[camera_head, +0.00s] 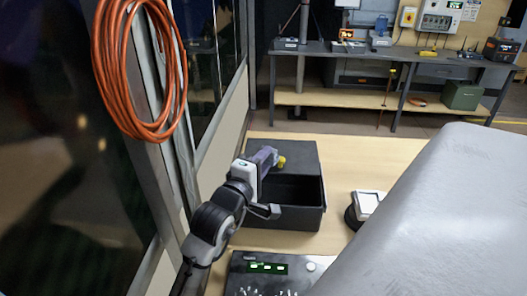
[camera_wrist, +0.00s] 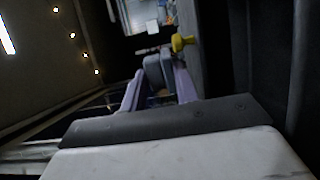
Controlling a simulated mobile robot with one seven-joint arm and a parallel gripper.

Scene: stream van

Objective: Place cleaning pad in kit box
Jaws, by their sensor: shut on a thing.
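In the wrist view my gripper (camera_wrist: 160,88) is shut on a small grey block-like thing, which I take to be the cleaning pad (camera_wrist: 153,70). The pad is not clear in the head view. A yellow knob-like thing (camera_head: 281,162) shows just past the fingertips; it also shows in the wrist view (camera_wrist: 181,43).
A dark panel with green lights (camera_head: 268,268) is in front of the box. A pale-topped device (camera_head: 368,203) stands right of it. A large grey rounded body (camera_head: 440,215) fills the right. A glazed wall with a coiled orange cable (camera_head: 140,75) is at left. A workbench (camera_head: 390,52) is behind.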

